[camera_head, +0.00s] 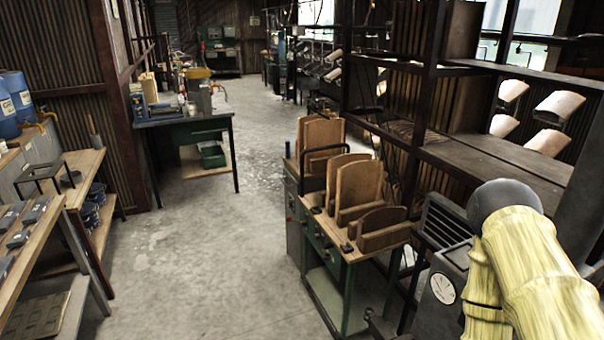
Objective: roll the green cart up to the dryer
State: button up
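A green cart (318,241) stands on the floor right of the middle. It has a green frame and drawer front, a wooden top and a pale lower shelf (322,296). Several upright wooden boards (359,184) stand on its top. A grey machine with a slatted vent (446,222) and a round dial (443,288) stands just right of the cart; I cannot tell whether it is the dryer. A yellow, bamboo-textured form with a dark grey round end covers the lower right and hides part of that machine. My gripper is not in view.
A grey cabinet (293,222) stands against the cart's left side. A dark rack (480,165) stands behind on the right. The concrete floor (205,255) between is clear.

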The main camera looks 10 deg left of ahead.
aim_at(345, 300)
jog(key=u, duration=0.8)
jog(key=i, duration=0.3)
jog(key=u, duration=1)
jog(key=i, duration=2.3)
jog(key=z, duration=1.4)
jog(key=i, duration=0.45)
jog(key=z, duration=0.5)
